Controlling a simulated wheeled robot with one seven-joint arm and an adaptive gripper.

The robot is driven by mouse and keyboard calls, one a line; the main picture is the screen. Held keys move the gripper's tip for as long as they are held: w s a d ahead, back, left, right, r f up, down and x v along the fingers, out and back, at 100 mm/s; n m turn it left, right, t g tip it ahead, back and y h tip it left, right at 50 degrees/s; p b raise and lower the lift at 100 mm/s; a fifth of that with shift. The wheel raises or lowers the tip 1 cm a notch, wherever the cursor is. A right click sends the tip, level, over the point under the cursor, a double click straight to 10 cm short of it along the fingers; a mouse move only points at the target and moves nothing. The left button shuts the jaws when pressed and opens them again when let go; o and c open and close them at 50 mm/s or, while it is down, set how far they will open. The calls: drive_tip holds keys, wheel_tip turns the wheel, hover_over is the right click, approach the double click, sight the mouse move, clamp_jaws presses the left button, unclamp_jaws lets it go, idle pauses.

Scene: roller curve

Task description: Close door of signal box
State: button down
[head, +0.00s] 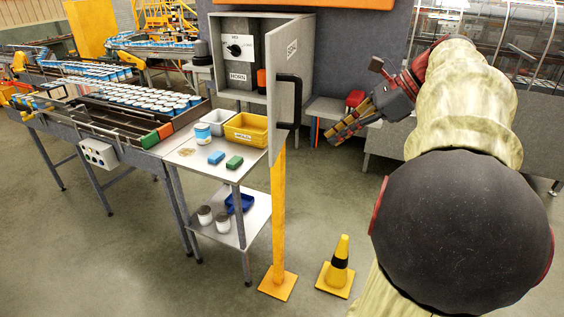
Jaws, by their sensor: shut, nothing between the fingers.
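The grey signal box (228,94) is mounted at the upper middle of the head view, above a yellow post. Its door (285,65) stands wide open, swung out toward me on the box's right side. The door has a label and a black bar handle (295,100) on its face. Inside the box a dial, a HORN label and an orange part show. My gripper (338,137) is to the right of the door, apart from the handle, pointing down and left. It is shut and empty.
A yellow post (279,215) stands below the door, with a yellow cone (338,262) beside it. A small table (185,158) with a yellow bin (246,128), a can and blocks stands left. A conveyor (110,120) carries several cans. Open floor lies at the front left.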

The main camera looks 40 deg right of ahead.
drive_tip(key=w+a+f+m+p, duration=0.1)
drive_tip(key=w+a+f, duration=0.5)
drive_tip(key=w, duration=0.3)
drive_tip(key=shift+w+f, duration=0.15)
drive_tip(key=shift+f, duration=0.5)
drive_tip(key=shift+a, duration=0.15)
